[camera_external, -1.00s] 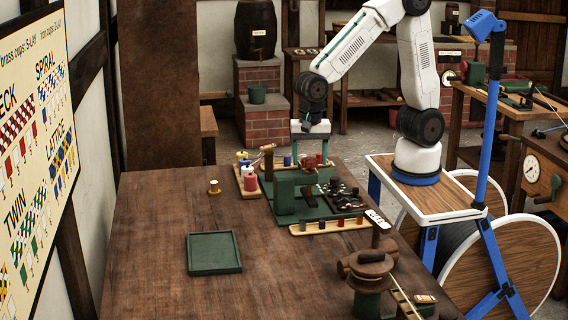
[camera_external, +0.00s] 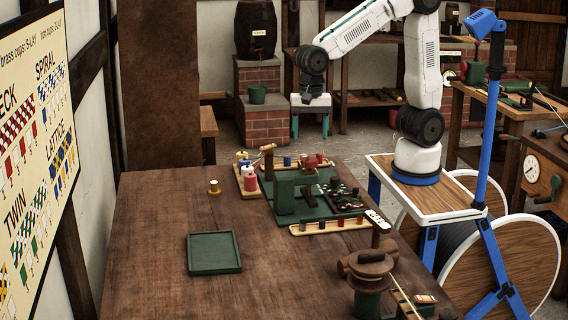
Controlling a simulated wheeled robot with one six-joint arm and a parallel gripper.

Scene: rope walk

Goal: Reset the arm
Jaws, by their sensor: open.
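My gripper (camera_external: 310,134) hangs at the end of the raised white arm, pointing down. Its two teal fingers are apart with nothing between them. It is above the far part of the wooden table (camera_external: 160,255), higher than the green machine (camera_external: 288,190) and apart from it. The machine stands on a green base with several small coloured pieces about it. Nothing of the gripper is hidden.
An empty green tray (camera_external: 214,254) lies mid-table. A brown-topped post (camera_external: 367,280) stands front right. The table's left side is mostly clear.

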